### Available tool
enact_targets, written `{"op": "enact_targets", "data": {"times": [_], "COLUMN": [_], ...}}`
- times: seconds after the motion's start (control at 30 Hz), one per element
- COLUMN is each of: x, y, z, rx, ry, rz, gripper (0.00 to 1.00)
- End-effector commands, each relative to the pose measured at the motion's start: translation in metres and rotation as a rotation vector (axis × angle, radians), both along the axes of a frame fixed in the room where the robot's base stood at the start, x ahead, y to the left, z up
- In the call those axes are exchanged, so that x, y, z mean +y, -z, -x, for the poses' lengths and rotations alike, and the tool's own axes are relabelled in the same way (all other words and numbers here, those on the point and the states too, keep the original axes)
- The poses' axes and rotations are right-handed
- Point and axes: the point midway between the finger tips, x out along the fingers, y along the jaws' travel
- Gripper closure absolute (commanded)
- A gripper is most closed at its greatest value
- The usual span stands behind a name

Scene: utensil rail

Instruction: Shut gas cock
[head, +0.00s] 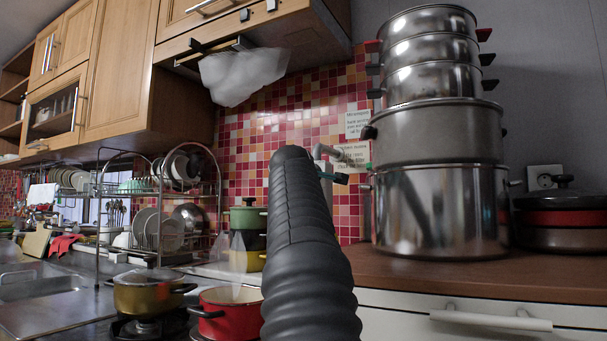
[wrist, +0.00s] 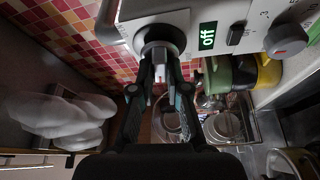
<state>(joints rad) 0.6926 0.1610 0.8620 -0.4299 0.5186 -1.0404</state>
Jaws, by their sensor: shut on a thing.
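In the wrist view, my gripper (wrist: 160,80) reaches up to a round black knob-like part (wrist: 162,36) on a white control box. Its two dark fingers are shut on a narrow pale piece in front of that part, which looks like the gas cock's handle. The fingers partly cover it, so its exact angle is unclear.
Tall stacked steel pots (head: 440,210) stand on the counter at the right. A red pot (head: 238,317) and a lidded brown pot (head: 150,293) are at the stove, left of my arm. A dish rack (head: 160,205) stands behind them. A white bag (head: 242,76) hangs under the cabinet.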

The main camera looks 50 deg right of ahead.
Motion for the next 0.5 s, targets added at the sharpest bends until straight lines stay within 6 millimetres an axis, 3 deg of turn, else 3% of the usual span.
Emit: {"op": "enact_targets", "data": {"times": [0.5], "x": [-0.0005], "y": [-0.0011], "z": [0.0007], "rx": [0.177], "ry": [0.002], "rz": [0.053], "gripper": [1.00]}}
